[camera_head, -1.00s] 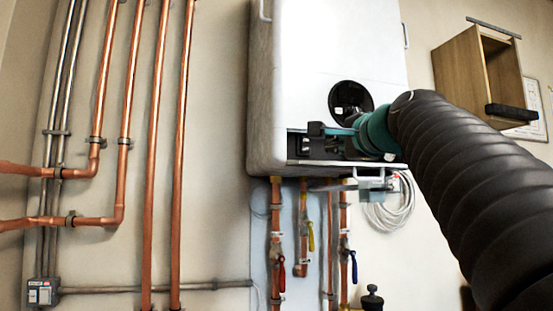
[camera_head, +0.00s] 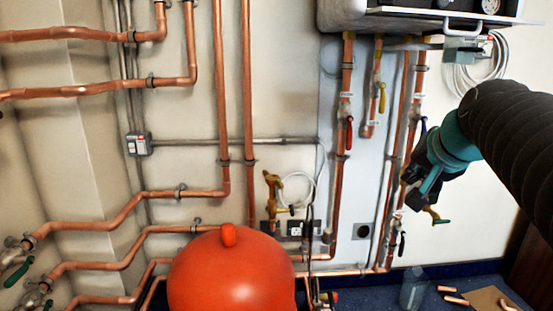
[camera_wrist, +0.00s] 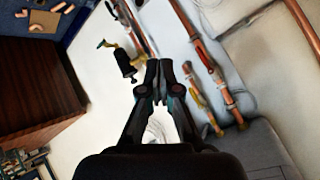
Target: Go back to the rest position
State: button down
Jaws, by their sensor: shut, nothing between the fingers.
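My gripper (camera_head: 418,194) is at the right of the head view, below the white boiler (camera_head: 345,14), hanging downward in front of the pipes at the wall. The dark sleeved arm comes in from the right edge. In the wrist view my gripper (camera_wrist: 159,70) has its two black fingertips together, with nothing between them. Whether the gripper touches any pipe cannot be told.
A red vessel (camera_head: 232,278) stands at the bottom centre. Copper pipes (camera_head: 221,100) run along the left wall. A dark wooden cabinet (camera_wrist: 35,80) fills the left of the wrist view.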

jog(key=s+a+f+n+g+p, duration=0.2)
jog(key=s+a+f+n, duration=0.1)
jog(key=s+f, duration=0.6)
jog(key=s+a+f+n+g+p, duration=0.2)
jog(key=s+a+f+n, duration=0.2)
jog(key=s+f, duration=0.5)
jog(key=shift+s+a+p, duration=0.3)
jog(key=shift+s+a, duration=0.1)
jog(key=shift+a, duration=0.85)
jog(key=shift+d, duration=0.1)
